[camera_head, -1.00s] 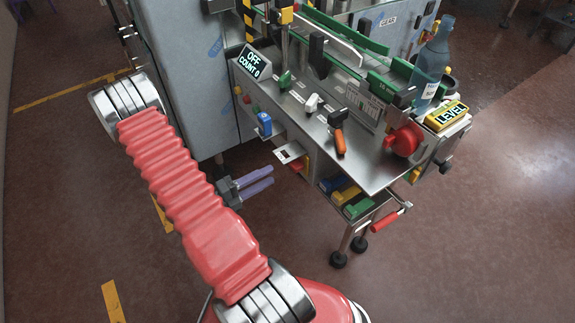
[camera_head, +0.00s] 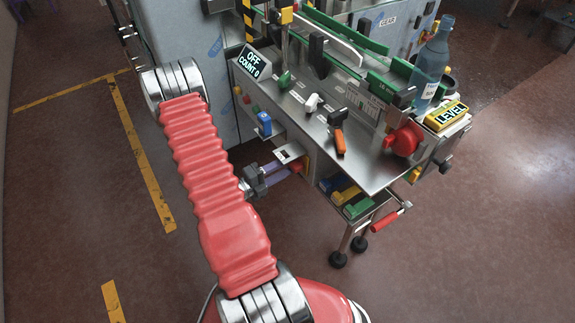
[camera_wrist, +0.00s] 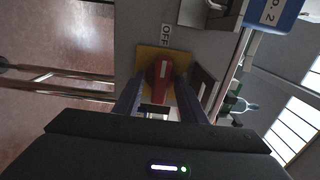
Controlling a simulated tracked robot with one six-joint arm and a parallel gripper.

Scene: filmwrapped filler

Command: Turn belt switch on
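The belt switch is a red handle (camera_wrist: 163,72) on a yellow plate (camera_wrist: 148,54), with an OFF label (camera_wrist: 166,36) beside it in the wrist view. In the head view the red switch (camera_head: 297,167) shows small on the machine's lower front, below the white-topped ledge. My gripper (camera_head: 278,172) points at it from the left. In the wrist view the two bluish fingers of my gripper (camera_wrist: 160,88) stand apart, one on each side of the red handle. I cannot tell whether they touch it. The display (camera_head: 254,64) reads OFF, COUNT 0.
A red crank handle (camera_head: 385,222) sticks out below right. A bottle (camera_head: 432,65) stands at the right. The floor to the left is open.

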